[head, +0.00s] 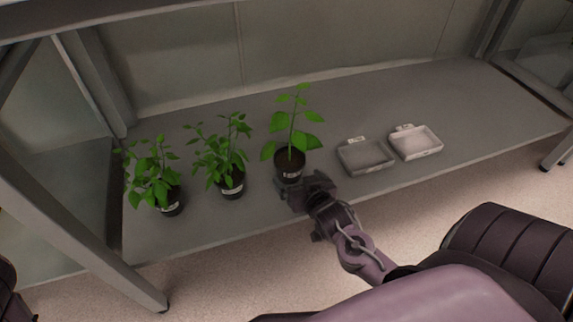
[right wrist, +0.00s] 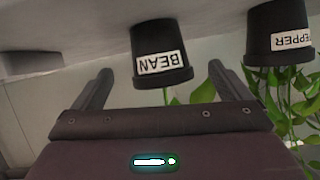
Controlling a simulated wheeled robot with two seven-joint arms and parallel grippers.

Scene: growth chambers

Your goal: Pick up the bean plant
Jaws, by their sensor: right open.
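The bean plant (head: 293,128) stands upright in a dark pot on the grey shelf, the rightmost of three potted plants. In the right wrist view its black pot (right wrist: 162,45) shows upside down with a white label reading BEAN. My right gripper (head: 299,183) is open at the front of this pot. In the right wrist view the pot lies between and just beyond the two fingers (right wrist: 160,80), and they are not closed on it. The near side of the pot is partly hidden by the gripper in the head view. My left gripper is not in view.
Two other potted plants stand to the left, a middle one (head: 228,165) and a left one (head: 157,180). The neighbouring pot (right wrist: 278,32) is labelled PEPPER. Two shallow trays, one grey (head: 366,156) and one whitish (head: 415,143), lie to the right. A shelf post (head: 75,215) stands at left.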

